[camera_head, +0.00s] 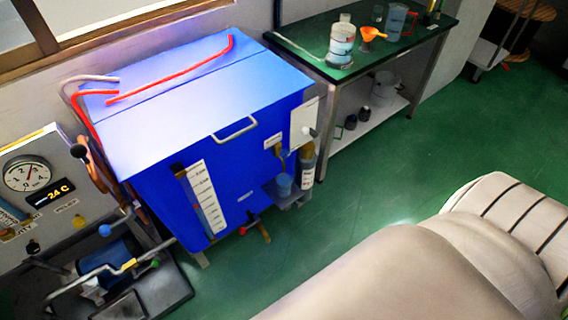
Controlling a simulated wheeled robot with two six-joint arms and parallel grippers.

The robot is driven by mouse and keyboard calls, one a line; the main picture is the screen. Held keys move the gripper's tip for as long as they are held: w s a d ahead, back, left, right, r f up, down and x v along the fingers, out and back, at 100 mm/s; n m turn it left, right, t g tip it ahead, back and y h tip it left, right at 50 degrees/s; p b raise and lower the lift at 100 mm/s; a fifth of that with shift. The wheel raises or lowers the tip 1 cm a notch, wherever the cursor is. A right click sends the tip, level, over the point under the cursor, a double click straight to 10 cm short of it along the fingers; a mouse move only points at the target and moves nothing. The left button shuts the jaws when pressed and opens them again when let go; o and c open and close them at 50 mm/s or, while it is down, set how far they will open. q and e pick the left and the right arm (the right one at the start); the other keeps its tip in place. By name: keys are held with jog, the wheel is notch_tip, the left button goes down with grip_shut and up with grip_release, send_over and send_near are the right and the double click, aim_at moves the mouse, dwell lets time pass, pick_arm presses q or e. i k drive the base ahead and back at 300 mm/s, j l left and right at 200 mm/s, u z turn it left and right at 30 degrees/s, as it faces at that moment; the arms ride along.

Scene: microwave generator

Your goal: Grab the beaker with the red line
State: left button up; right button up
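Several clear vessels stand on the green-topped table at the top of the view. The nearest is a wide clear vessel (341,52) with pale bluish contents. Farther back is a clear beaker (395,24) with a reddish object close beside it. A smaller clear glass (377,14) stands to its left. The vessels are too small to tell for sure which one bears a red line. Neither of my grippers is in view.
A large blue box (200,90) with red hoses fills the middle left. An orange funnel (371,35) sits among the vessels on the green table (300,47). A gauge panel (35,180) stands at the left. Green floor (400,170) is open in front of the table.

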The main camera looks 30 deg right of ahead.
aim_at(283, 180)
jog(key=z, duration=1.05)
